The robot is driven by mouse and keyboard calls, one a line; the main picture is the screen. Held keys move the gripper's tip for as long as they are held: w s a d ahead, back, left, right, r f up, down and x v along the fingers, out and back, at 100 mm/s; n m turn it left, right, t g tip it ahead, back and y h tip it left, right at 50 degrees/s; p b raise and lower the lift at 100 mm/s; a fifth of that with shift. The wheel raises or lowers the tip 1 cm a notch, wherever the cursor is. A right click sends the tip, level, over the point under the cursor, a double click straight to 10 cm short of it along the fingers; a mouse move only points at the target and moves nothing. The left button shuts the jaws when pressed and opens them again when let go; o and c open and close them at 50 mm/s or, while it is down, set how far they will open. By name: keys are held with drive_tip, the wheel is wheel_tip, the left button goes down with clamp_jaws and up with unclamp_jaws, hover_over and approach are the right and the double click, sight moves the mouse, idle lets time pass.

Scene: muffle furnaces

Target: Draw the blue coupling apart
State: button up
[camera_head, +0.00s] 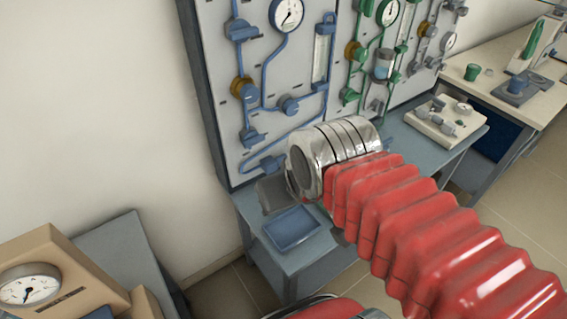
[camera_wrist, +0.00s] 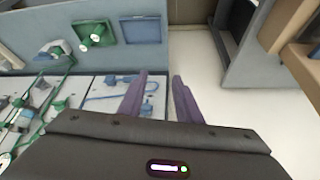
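Blue pipework with several blue fittings runs over the upright grey panel in the head view. A blue fitting (camera_head: 290,105) sits low on its right run, and another blue fitting (camera_head: 270,165) is near the panel's bottom edge. I cannot tell which one is the coupling. Blue pipework (camera_wrist: 122,97) also shows in the wrist view, beside and partly behind the left finger. My gripper (camera_wrist: 160,80) has its two purple fingers apart, with nothing seen between them. In the head view my arm's metal wrist hides most of the gripper and part of the panel's lower edge.
A blue tray (camera_head: 292,228) lies on the narrow blue-grey bench below the panel. Green pipework (camera_head: 352,95) stands right of the blue. A pale block with fittings (camera_head: 445,120) is farther right. A tan gauge box (camera_head: 62,275) stands at lower left.

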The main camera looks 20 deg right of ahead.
drive_tip(key=shift+a, duration=0.15)
drive_tip(key=shift+o, duration=0.4)
drive_tip(key=shift+o, duration=1.2)
drive_tip(key=shift+w+d+f, duration=0.1)
drive_tip(key=shift+w+d, duration=0.15)
drive_tip(key=shift+w, duration=0.05)
drive_tip(key=w+d+f+n+t+h, duration=0.1)
drive_tip(key=w+d+f+n+t, duration=0.1)
drive_tip(key=w+d+f+n, duration=0.45)
drive_tip(key=w+d+f+n+t+h, duration=0.2)
drive_tip(key=w+d+f+n, duration=0.1)
drive_tip(key=w+d, duration=0.65)
wheel_tip(320, 180, down, 13)
drive_tip(key=w+n+t+y, duration=0.1)
drive_tip(key=n+t+y, duration=0.4)
drive_tip(key=n, duration=0.6)
drive_tip(key=shift+w+a+r+y, duration=0.15)
drive_tip(key=shift+w+a+y, duration=0.1)
drive_tip(key=shift+w+y, duration=0.25)
